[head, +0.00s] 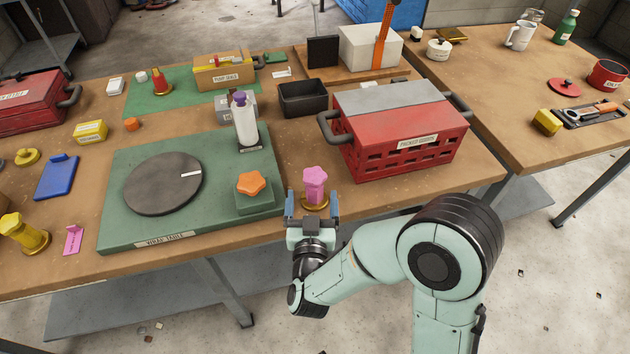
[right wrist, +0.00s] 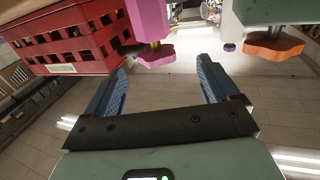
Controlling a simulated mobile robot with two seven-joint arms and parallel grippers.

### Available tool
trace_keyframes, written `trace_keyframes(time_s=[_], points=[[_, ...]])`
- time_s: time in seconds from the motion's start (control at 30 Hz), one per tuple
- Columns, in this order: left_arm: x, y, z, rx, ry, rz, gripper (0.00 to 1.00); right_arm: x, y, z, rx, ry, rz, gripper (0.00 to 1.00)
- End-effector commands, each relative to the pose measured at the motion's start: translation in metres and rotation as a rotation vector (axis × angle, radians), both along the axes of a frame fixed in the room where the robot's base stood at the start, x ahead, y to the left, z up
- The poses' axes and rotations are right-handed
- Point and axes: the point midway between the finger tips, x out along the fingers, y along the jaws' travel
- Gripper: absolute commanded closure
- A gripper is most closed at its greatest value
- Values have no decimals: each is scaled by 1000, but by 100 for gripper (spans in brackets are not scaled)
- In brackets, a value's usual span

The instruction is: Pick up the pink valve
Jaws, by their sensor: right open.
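In the right wrist view the pink valve (right wrist: 150,18) shows at the top, between and beyond the open fingertips (right wrist: 162,66). The fingers look apart from it. My left gripper is not in view.
A red crate (head: 376,152) stands close behind and right of the valve. The green board (head: 115,215) with a dark disc and an orange star knob (head: 251,184) lies to its left. A white bottle (head: 244,122) stands on the board's back. Bare table lies right of the valve.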

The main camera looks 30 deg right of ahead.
Motion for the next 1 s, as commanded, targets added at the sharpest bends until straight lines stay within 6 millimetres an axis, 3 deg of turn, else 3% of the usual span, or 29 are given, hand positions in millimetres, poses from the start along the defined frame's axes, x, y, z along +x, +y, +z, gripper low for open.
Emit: trace_keyframes(time_s=[0.1, 0.37, 0.63, 0.97, 1.0], points=[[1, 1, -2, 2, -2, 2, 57, 18, -12, -3, -1, 3, -4, 12], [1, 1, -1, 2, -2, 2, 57, 35, -22, -3, -2, 2, -1, 12], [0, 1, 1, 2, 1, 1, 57, 67, -43, -2, -2, 1, -1, 12], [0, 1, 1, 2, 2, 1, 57, 74, -47, -3, -1, 3, 0, 12], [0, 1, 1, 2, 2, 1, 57, 74, -47, -3, -1, 3, 0, 25]])
